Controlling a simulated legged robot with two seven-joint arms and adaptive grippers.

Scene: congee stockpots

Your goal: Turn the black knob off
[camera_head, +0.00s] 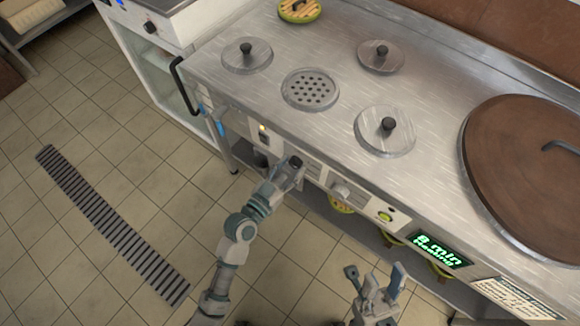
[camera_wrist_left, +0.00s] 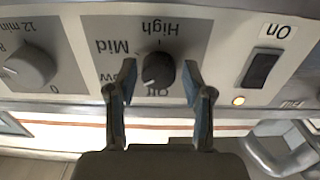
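The black knob (camera_head: 295,162) is on the stove's front panel. A pale mark on the knob points down-left, toward the low end of the dial. My left gripper (camera_head: 286,177) is at the knob. Its fingers (camera_wrist_left: 158,98) are open, one on each side of the knob, with gaps between. My right gripper (camera_head: 375,278) is open and empty in front of the panel, away from the knob.
A lighter timer knob (camera_head: 340,190) sits right of the black knob. A dark switch (camera_wrist_left: 262,68) labelled "On" has a lit lamp (camera_wrist_left: 238,100). A display (camera_head: 438,250) reads "8 min Heating". Several lids and a large brown lid (camera_head: 530,160) lie on the stove top.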

